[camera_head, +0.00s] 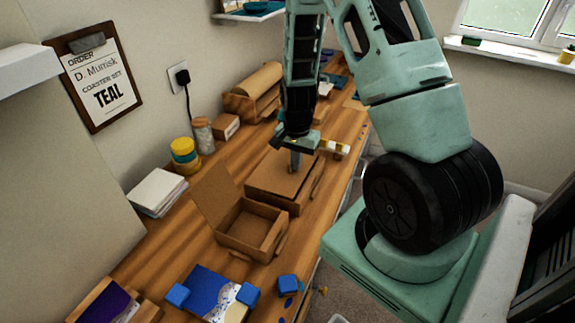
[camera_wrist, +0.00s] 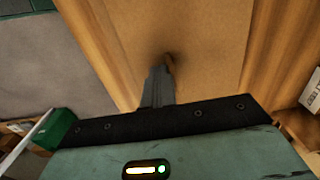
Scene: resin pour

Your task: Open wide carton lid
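A wide cardboard carton (camera_head: 268,188) stands on the wooden bench with its lid down; a flap sticks out along its right side. My gripper (camera_head: 295,168) points down over the lid, with its tips at or just above the cardboard. In the wrist view the brown lid (camera_wrist: 205,30) fills the upper middle. The gripper fingers (camera_wrist: 160,80) show there as one narrow dark shape with a shadow at the tip, close together with nothing seen between them. Whether they touch the lid is hard to tell.
A smaller carton (camera_head: 237,245) stands open and empty in front, its lid raised. A blue and white board (camera_head: 210,290) with blue blocks lies at the near end. White books (camera_head: 158,192), yellow-lidded jars (camera_head: 184,150) and a brown roll (camera_head: 258,88) line the wall side.

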